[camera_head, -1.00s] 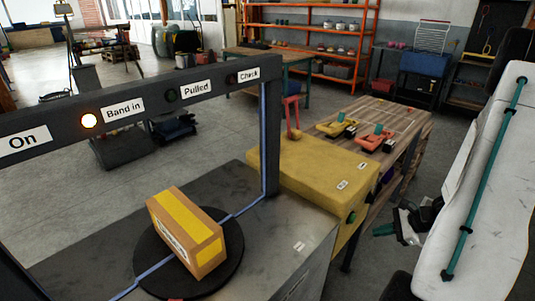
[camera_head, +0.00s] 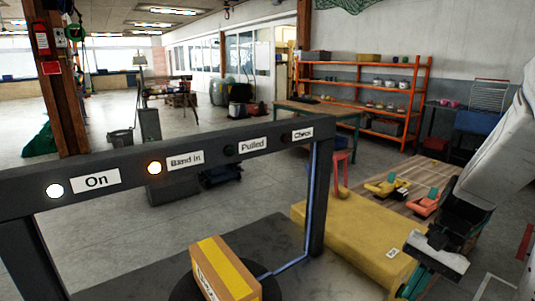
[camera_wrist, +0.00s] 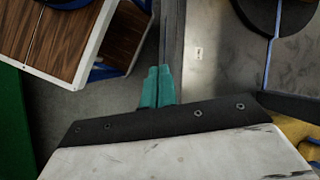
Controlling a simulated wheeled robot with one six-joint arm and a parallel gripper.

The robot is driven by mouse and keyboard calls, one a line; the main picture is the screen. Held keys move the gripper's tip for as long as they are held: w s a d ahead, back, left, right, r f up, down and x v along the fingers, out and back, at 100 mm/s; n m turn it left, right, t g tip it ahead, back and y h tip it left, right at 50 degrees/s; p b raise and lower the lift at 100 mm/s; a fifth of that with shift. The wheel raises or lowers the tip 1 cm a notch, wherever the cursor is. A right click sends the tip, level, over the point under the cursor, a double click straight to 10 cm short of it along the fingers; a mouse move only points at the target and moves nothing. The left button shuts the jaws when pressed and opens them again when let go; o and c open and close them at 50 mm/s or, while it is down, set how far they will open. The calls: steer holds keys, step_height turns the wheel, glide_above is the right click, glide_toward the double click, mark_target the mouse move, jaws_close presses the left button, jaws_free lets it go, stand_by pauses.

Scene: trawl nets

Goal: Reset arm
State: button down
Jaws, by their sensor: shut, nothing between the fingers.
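My gripper (camera_head: 414,284) is at the lower right of the head view, with its teal fingers pointing down and left. In the wrist view the two teal fingers (camera_wrist: 157,88) are together with nothing between them. My white arm comes in from the right edge of the head view, folded down near the yellow machine cover (camera_head: 345,240). The gripper is to the right of the cover and apart from the cardboard box.
A cardboard box with a yellow band (camera_head: 223,268) sits on a dark turntable (camera_head: 182,288) under a dark frame (camera_head: 205,158). The On and Band in lamps are lit. A wooden bench (camera_head: 375,207) holds strapping tools. Orange shelves (camera_head: 428,80) stand behind.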

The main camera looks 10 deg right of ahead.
steer(key=s+a+r+n+t+h, duration=0.1)
steer(key=s+a+r+n+h, duration=0.2)
steer(key=a+r+n, duration=0.2)
steer(key=s+a+r+n+t+h, duration=0.1)
steer(key=s+a+r+n+h, duration=0.1)
steer(key=a+r+n, duration=0.3)
step_height(320, 180, up, 3)
steer(key=s+a, duration=0.1)
steer(key=a, duration=0.1)
steer(key=shift+s+a+t+h, duration=0.3)
steer(key=shift+a+t+h, duration=0.1)
